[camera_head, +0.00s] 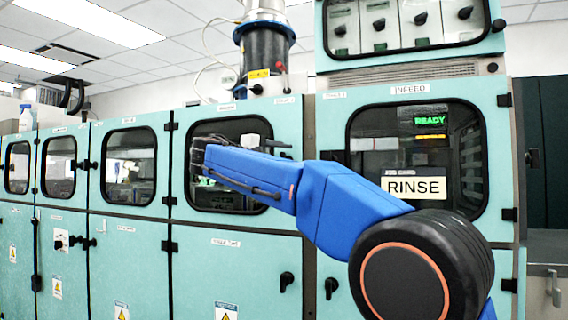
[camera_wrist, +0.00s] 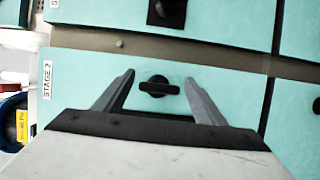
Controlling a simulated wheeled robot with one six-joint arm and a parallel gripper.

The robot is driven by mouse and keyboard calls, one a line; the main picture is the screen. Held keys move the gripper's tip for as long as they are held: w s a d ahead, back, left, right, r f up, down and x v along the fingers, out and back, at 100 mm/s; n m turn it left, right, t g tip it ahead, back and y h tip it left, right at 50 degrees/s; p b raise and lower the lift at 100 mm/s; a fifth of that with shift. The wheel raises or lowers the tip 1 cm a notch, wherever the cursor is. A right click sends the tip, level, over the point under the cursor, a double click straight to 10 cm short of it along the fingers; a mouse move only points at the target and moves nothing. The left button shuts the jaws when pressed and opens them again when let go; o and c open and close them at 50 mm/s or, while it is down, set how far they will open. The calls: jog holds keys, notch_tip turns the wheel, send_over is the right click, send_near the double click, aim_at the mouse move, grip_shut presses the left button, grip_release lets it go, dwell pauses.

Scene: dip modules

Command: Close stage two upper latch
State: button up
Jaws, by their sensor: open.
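The stage two upper latch is a dark turn handle (camera_wrist: 159,86) on a teal door with a "STAGE 2" label (camera_wrist: 46,80) in the wrist view. The handle's bar lies across the picture. My gripper (camera_wrist: 159,77) is open, with one grey finger on each side of the handle. The fingers appear apart from it, though the remaining depth is hard to judge. In the head view, my blue arm reaches to the windowed door (camera_head: 277,119) left of the infeed door. The white gripper body (camera_head: 250,142) shows small behind the arm there, and the latch cannot be made out clearly.
Another dark latch (camera_wrist: 167,12) sits on the neighbouring door across a brown gap. In the head view, two lower latches (camera_head: 287,282) (camera_head: 332,288) flank the post between doors. The infeed door (camera_head: 497,150) has a "RINSE" sign (camera_head: 414,188). A black cylinder (camera_head: 266,50) stands on top.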

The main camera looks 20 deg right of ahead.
jog(key=v, duration=1.7)
jog(key=shift+s, duration=0.1)
jog(key=s+d+f+g+y, duration=0.25)
jog(key=s+d+f, duration=0.25)
jog(key=d+f, duration=0.55)
jog(key=s+d+f+g+y, duration=0.1)
jog(key=s+d+f+y, duration=0.3)
jog(key=d+f, duration=0.7)
jog(key=s+f+m+y, duration=0.3)
jog(key=s+f+y, duration=0.1)
jog(key=s+f, duration=0.9)
jog(key=s+f+m+y, duration=0.3)
jog(key=s+f+y, duration=0.2)
jog(key=s+f, duration=0.8)
notch_tip(320, 180, down, 6)
jog(key=shift+f+g, duration=0.2)
jog(key=shift+g, duration=0.25)
